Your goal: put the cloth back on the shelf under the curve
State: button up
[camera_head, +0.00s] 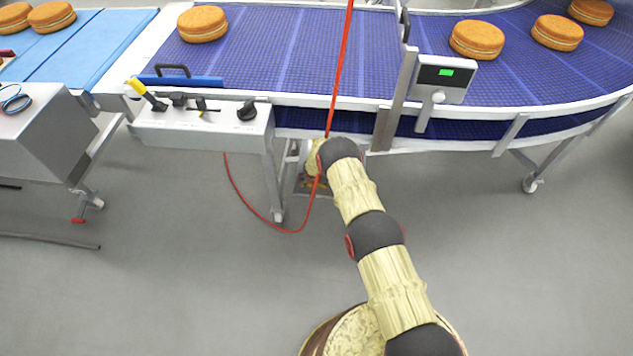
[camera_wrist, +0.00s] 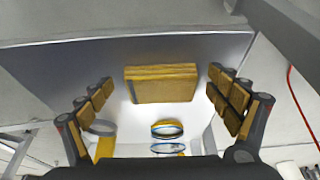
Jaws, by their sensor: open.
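A folded yellow-brown pad (camera_wrist: 160,88), which looks like the cloth, lies on a pale grey shelf (camera_wrist: 60,62) in the wrist view. My gripper (camera_wrist: 161,78) is open, with one padded finger on each side of the picture. The pad shows between the fingers, with gaps on both sides; nothing is gripped. In the head view my arm reaches under the near edge of the blue curved conveyor (camera_head: 560,78), and my gripper is hidden there. A small part of a low shelf (camera_head: 312,190) shows beneath the arm's end; the cloth cannot be made out in that view.
Blue-rimmed round things (camera_wrist: 167,130) and a yellow item (camera_wrist: 105,147) lie near the pad. A red hose (camera_head: 292,231) hangs beside my arm. A control box (camera_head: 205,125) and a conveyor leg (camera_head: 275,190) stand left. Floor to the right is clear.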

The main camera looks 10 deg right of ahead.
jog(key=p+v, duration=0.4)
jog(key=v, duration=0.8)
dwell(0.4)
jog(key=s+d+f+n+g+h, duration=0.1)
jog(key=s+d+f+n+g, duration=0.2)
jog(key=s, duration=0.4)
jog(key=s+d+r+n+h, duration=0.1)
jog(key=s+d+r, duration=0.2)
jog(key=s+r, duration=0.35)
jog(key=s+r+g, duration=0.1)
jog(key=s+r, duration=0.3)
jog(key=r, duration=0.6)
jog(key=s+r+n, duration=0.1)
jog(key=s+r, duration=0.3)
jog(key=r, duration=0.5)
jog(key=s+r+g, duration=0.1)
jog(key=s+r, duration=0.3)
jog(key=r, duration=0.6)
jog(key=s+a+r+t+y+p, duration=0.1)
jog(key=s+r+t, duration=0.1)
jog(key=s+r, duration=0.5)
jog(key=s+a+r+m+t+y+p, duration=0.1)
jog(key=s+r+t, duration=0.1)
jog(key=s+r, duration=0.6)
jog(key=s+a+r+t+y+p, duration=0.1)
jog(key=s+r, duration=0.6)
jog(key=r, duration=1)
jog(key=shift+s+a+r+t, duration=0.2)
jog(key=shift+a+t, duration=0.1)
jog(key=shift+t, duration=0.4)
